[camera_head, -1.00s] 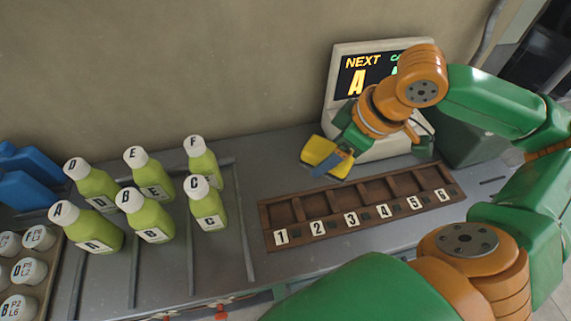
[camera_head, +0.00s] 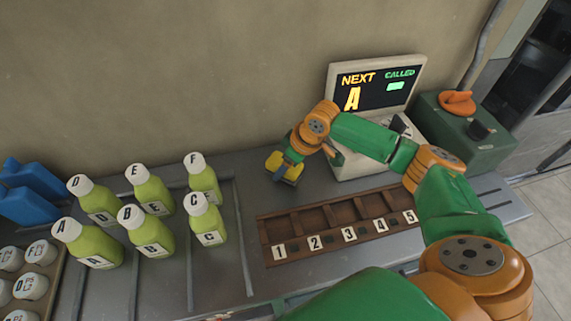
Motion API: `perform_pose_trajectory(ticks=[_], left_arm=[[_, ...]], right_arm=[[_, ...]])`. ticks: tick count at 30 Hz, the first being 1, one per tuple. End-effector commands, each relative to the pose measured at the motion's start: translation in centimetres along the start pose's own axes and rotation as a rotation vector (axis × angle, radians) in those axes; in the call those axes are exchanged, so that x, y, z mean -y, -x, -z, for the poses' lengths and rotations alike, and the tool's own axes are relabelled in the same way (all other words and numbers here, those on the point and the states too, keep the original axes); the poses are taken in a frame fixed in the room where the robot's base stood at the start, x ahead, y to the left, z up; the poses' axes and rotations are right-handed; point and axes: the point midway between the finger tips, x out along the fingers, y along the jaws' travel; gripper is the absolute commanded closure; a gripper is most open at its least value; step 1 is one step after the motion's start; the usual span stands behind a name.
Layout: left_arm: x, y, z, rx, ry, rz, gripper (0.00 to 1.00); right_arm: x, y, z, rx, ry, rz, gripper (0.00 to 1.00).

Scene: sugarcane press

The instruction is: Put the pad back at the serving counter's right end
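A small yellow pad (camera_head: 274,161) shows at the end of my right arm, over the back of the grey counter (camera_head: 345,253), between the bottles and the display. My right gripper (camera_head: 285,170) is at the pad, with a blue-grey finger across its front, and looks shut on it. The gripper's far side and the pad's lower edge are hard to make out, so I cannot tell if the pad touches the counter. The counter's right end (camera_head: 508,204) shows bare beyond my arm. My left gripper is not in view.
A dark wooden rack (camera_head: 262,232) with numbered slots lies in front of the gripper. Several green lettered bottles (camera_head: 152,193) stand to the left. A display (camera_head: 381,84) reads "NEXT A". A green box (camera_head: 484,157) stands at the back right.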

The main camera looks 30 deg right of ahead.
Motion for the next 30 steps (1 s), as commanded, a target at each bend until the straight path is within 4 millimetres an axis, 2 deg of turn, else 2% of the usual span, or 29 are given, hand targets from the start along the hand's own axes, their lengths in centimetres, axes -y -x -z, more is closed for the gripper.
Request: perform_pose_trajectory(ticks=[12,13,16,30], left_arm=[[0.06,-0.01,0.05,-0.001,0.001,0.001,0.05],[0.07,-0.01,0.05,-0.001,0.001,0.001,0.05],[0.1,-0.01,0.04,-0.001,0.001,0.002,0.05],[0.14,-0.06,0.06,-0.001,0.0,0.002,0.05]], right_arm=[[0.04,-0.66,-0.29,0.0,0.0,0.001,0.8],[0.03,-0.71,-0.32,0.0,0.0,0.001,0.26],[0.05,-0.7,-0.34,0.001,0.0,0.001,0.0],[0.29,-0.87,-0.53,0.007,0.002,0.007,0.0]])
